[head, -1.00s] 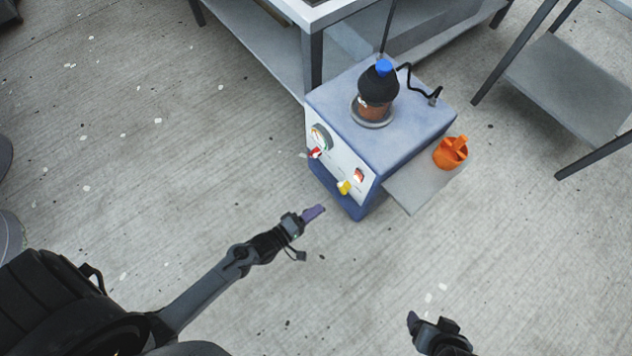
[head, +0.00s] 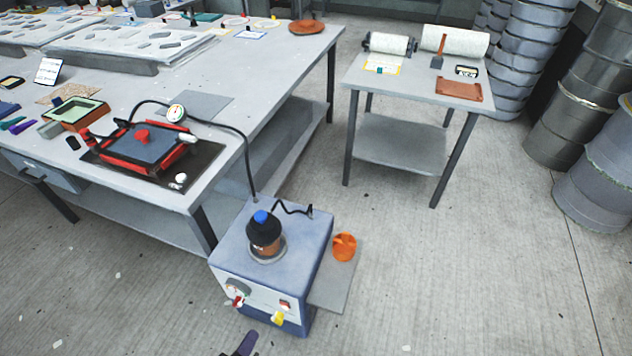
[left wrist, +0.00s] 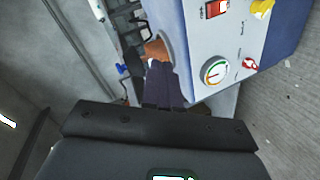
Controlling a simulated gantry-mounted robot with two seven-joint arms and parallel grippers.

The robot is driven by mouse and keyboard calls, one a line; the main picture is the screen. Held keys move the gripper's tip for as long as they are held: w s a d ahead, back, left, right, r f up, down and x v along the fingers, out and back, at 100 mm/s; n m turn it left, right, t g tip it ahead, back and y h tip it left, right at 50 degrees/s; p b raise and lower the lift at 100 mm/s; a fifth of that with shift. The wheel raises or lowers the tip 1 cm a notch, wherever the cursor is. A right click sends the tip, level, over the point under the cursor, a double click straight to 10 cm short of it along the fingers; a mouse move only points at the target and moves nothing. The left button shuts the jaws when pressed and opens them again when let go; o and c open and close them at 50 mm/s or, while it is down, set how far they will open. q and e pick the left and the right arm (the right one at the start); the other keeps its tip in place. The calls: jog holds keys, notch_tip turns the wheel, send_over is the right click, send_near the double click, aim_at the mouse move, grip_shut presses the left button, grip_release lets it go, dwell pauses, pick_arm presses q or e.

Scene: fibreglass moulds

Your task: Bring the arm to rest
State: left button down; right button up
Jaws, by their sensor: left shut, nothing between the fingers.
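My left gripper (head: 244,342) shows only as a dark purple-grey tip at the bottom edge of the head view, in front of the blue and white pump unit (head: 275,252). In the left wrist view the shut fingers (left wrist: 162,85) stand together with nothing held, in front of the pump unit (left wrist: 190,45) with its gauge, red switch and yellow valve. The gripper appears apart from the unit, but the exact gap cannot be told. My right gripper is not in view.
A dark bottle (head: 264,235) with a blue cap stands on the unit. An orange cup (head: 344,246) sits on its side shelf (head: 335,285). A large workbench (head: 215,140) is left, a smaller table (head: 415,85) behind, and drums (head: 570,125) right. Floor at lower right is clear.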

pick_arm(q)
jog(key=s+a+r+m+g+y+p, duration=0.1)
jog(key=s+r+m+g, duration=0.15)
jog(key=r, duration=0.25)
jog(key=s+a+r+m+g+y+p, duration=0.2)
jog(key=r+m+g, duration=0.1)
jog(key=r, duration=0.3)
jog(key=s+a+m+g+y, duration=0.1)
jog(key=s+a+m+g, duration=0.1)
jog(key=s+m+g, duration=0.45)
notch_tip(320, 180, up, 38)
jog(key=s+t+p, duration=0.1)
jog(key=t+p, duration=0.1)
jog(key=p, duration=3.5)
jog(key=shift+s+n, duration=0.2)
jog(key=shift+n, duration=0.2)
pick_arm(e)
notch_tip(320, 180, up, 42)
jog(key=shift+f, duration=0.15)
